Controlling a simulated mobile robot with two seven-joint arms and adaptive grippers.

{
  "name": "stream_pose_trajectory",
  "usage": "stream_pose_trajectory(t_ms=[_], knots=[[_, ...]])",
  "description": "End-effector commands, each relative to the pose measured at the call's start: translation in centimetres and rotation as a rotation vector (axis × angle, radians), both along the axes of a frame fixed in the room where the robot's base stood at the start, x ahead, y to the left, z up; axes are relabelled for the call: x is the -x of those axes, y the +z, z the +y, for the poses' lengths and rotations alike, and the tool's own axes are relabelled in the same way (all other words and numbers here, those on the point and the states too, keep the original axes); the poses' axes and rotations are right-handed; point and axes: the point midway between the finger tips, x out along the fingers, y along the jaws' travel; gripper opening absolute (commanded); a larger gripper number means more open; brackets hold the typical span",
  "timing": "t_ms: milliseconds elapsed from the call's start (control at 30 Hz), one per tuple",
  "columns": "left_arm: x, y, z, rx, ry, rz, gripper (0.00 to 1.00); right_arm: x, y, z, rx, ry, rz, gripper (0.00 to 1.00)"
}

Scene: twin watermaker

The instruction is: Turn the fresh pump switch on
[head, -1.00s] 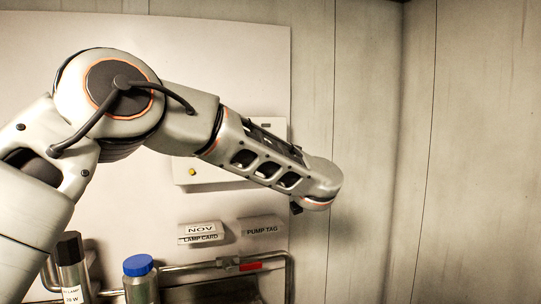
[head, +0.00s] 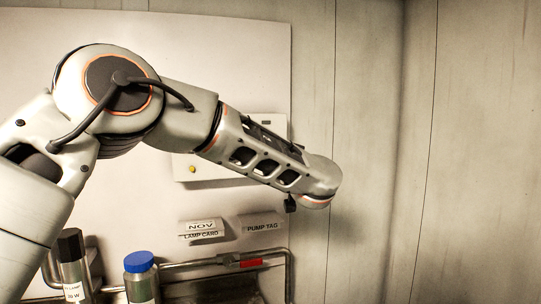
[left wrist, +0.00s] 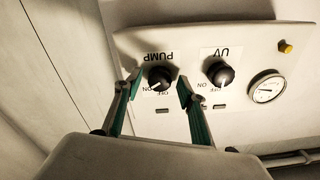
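The pump switch (left wrist: 160,77) is a round black knob on a white label reading PUMP, with ON and OFF marks, upside down in the left wrist view. Its exact pointer setting is too small to read surely. My left gripper (left wrist: 159,86) is open, with one finger on each side of the knob. I cannot tell whether either finger touches it. In the head view my left arm covers much of the white control box (head: 205,172), and the switch is hidden there. My right gripper is in neither view.
A similar UV knob (left wrist: 218,73) sits close beside the right finger, with a round gauge (left wrist: 267,87) and yellow button (left wrist: 286,47) beyond. Below the box are a lamp card (head: 201,230), pump tag (head: 261,226), pipe with red handle (head: 251,263) and blue-capped bottle (head: 140,278).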

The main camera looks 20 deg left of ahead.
Motion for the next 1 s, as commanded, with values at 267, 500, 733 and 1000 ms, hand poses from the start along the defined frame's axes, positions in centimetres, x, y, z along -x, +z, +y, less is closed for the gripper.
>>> stream_pose_trajectory(t_ms=[267,500,733,1000], knots=[[0.0,0.1,0.0,0.0,0.0,-0.001,0.42,0.0,0.0,0.0,0.001,0.001,0.0,0.4],[0.0,2.0,0.0,0.001,0.0,-0.004,0.42,0.1,-0.1,-0.1,0.003,0.001,0.002,0.4],[0.0,6.3,0.0,0.001,0.0,-0.006,0.42,0.1,-0.1,0.0,0.001,0.001,0.002,0.4],[0.0,9.6,0.0,0.001,-0.001,-0.003,0.42,0.0,-0.1,0.0,0.001,0.001,0.001,0.4]])
